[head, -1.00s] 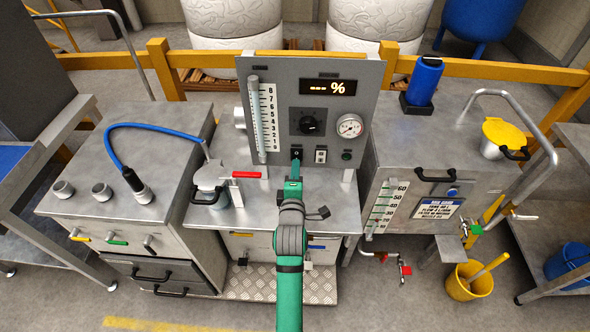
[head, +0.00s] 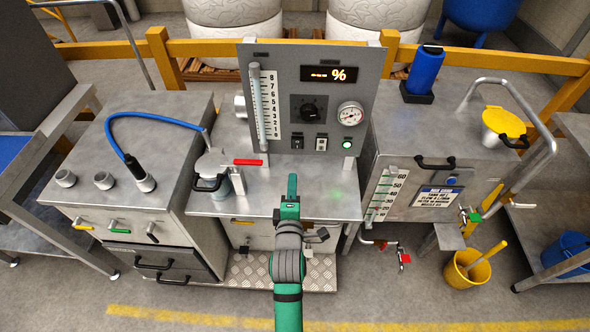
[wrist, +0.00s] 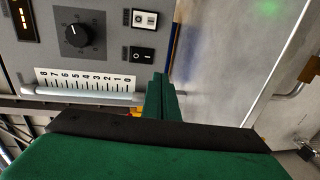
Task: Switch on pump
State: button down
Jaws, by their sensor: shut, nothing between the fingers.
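The grey control panel (head: 312,97) stands upright at the back of the middle bench. Low on it are a black rocker switch (head: 297,142), a white rocker switch (head: 321,142) and a round green lamp (head: 347,144), which is lit. Both the black switch (wrist: 142,53) and the white switch (wrist: 144,18) also show in the wrist view. I cannot read which is labelled pump. My green gripper (head: 292,184) is shut and empty, in front of and below the black switch, apart from it. Its fingers show in the wrist view (wrist: 160,98).
The panel also carries a black knob (head: 309,112), a gauge (head: 350,115), a display (head: 329,74) and a level scale (head: 264,105). A jar (head: 212,175) and a red lever (head: 248,162) stand at left on the bench. The bench top before the panel is clear.

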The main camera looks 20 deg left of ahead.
jog(key=shift+s+d+f, duration=0.1)
jog(key=shift+s+d, duration=0.2)
jog(key=shift+s, duration=0.3)
jog(key=shift+s+d+f, duration=0.1)
jog(key=shift+s+d, duration=0.2)
jog(key=shift+s, duration=0.25)
jog(key=shift+s+d+f, duration=0.1)
jog(key=shift+s+d, duration=0.2)
jog(key=shift+s, duration=0.3)
jog(key=s+d+f+m+h, duration=0.1)
jog(key=s+d+f+m, duration=0.2)
jog(key=s+d+m, duration=0.3)
jog(key=s+d+f+m+h, duration=0.1)
jog(key=s+d+f+m, duration=0.25)
jog(key=s, duration=0.55)
jog(key=s+d+r+m+h, duration=0.1)
jog(key=s+d+m, duration=0.2)
jog(key=s+m, duration=0.3)
jog(key=s+d+r+m+h, duration=0.1)
jog(key=s+m, duration=0.5)
jog(key=s, duration=0.6)
jog(key=shift+s+d+r+h, duration=0.3)
jog(key=shift+d+r+h, duration=0.15)
jog(key=shift+d, duration=0.75)
